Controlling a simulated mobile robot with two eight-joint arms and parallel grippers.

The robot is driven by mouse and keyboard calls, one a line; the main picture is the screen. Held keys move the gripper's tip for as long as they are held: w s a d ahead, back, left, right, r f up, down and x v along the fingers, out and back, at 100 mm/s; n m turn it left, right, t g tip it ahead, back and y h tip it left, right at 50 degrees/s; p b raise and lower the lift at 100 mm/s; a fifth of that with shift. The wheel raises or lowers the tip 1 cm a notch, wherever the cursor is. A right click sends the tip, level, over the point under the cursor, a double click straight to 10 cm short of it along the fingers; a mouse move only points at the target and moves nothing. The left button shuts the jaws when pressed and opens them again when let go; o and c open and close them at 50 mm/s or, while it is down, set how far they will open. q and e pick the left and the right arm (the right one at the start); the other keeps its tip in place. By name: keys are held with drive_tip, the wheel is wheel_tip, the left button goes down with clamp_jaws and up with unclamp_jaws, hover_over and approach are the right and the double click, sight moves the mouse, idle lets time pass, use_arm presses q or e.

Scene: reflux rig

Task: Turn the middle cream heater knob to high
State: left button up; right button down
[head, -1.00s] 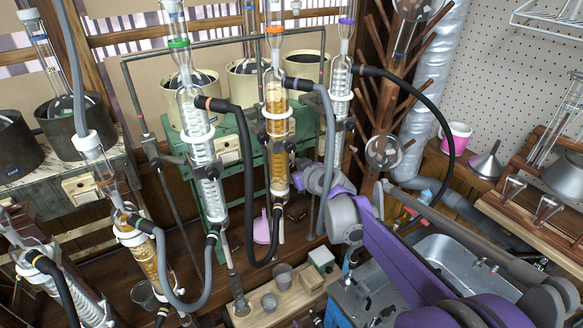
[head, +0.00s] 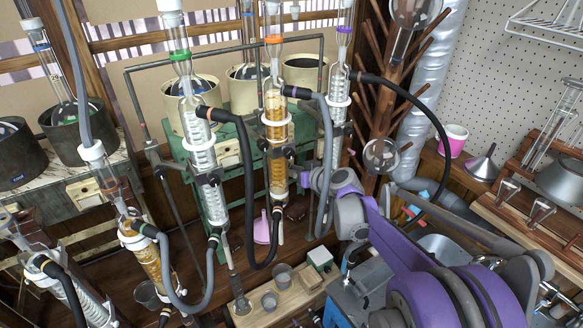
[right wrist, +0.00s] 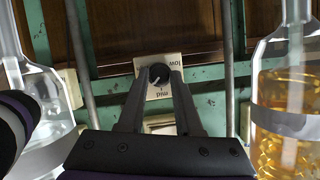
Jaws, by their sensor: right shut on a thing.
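In the right wrist view, a black round knob (right wrist: 159,73) sits on a cream control plate (right wrist: 172,64) lettered "low" and "mid", which reads upside down. A small pale mark shows on the knob; its exact setting is hard to read. My right gripper (right wrist: 161,80) is shut on this knob, one finger at each side. In the head view the middle cream heater (head: 243,88) stands at the back on the green bench, partly behind glassware. There my right wrist reaches in behind a grey hose, and the fingers and knob are hidden. My left gripper is not in view.
Another cream control box (head: 228,153) is on the bench. Beakers stand on a low board (head: 243,308).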

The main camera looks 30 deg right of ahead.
drive_tip(key=shift+r, duration=0.1)
drive_tip(key=c, duration=0.6)
unclamp_jaws()
drive_tip(key=v, duration=1)
drive_tip(key=shift+s, duration=0.35)
drive_tip(key=shift+r, duration=0.1)
